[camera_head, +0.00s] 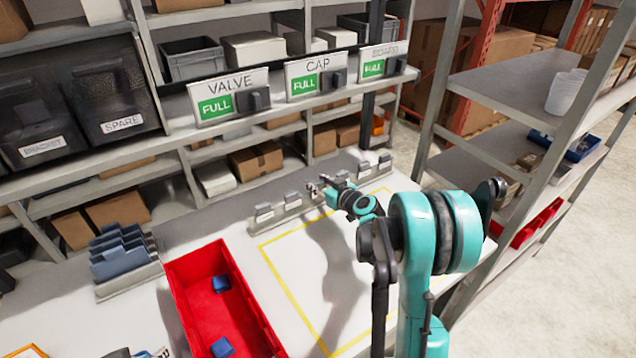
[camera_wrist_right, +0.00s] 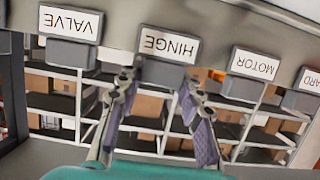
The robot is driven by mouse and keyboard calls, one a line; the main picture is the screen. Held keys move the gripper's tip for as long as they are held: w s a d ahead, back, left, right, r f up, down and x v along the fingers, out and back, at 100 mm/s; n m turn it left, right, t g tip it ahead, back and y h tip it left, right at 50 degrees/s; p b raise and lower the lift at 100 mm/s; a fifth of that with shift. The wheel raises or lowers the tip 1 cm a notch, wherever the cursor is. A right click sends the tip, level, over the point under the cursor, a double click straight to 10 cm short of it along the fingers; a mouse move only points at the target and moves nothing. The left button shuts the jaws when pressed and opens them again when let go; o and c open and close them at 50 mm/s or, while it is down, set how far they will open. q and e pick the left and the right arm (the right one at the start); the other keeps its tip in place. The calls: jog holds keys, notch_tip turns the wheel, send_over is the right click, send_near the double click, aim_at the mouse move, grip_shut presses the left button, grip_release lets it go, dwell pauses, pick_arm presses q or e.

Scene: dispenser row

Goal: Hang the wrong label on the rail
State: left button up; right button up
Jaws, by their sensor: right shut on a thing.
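My right gripper (camera_head: 326,187) reaches the row of small label holders at the back of the white table. In the right wrist view its two fingers (camera_wrist_right: 158,88) are shut on the grey block under the HINGE label (camera_wrist_right: 169,45). That label looks in line with its neighbours, VALVE (camera_wrist_right: 71,22) and MOTOR (camera_wrist_right: 254,64); these appear upside down. Whether it is lifted cannot be told. In the head view the rail above the table carries VALVE (camera_head: 229,84), CAP (camera_head: 317,64) and BOARD (camera_head: 384,52) labels, each with a green FULL card. My left gripper is not in view.
A red tray (camera_head: 184,290) with blue pieces stands on the table, beside a grey rack (camera_head: 128,285) of blue-grey plates. Yellow lines mark a bare table area (camera_head: 290,275). Dark bins (camera_head: 118,85) and shelves stand behind; a shelf unit (camera_head: 500,75) stands at right.

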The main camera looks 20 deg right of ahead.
jog(key=o, duration=1)
jog(key=shift+c, duration=0.2)
jog(key=shift+s, duration=0.1)
jog(key=v, duration=1.2)
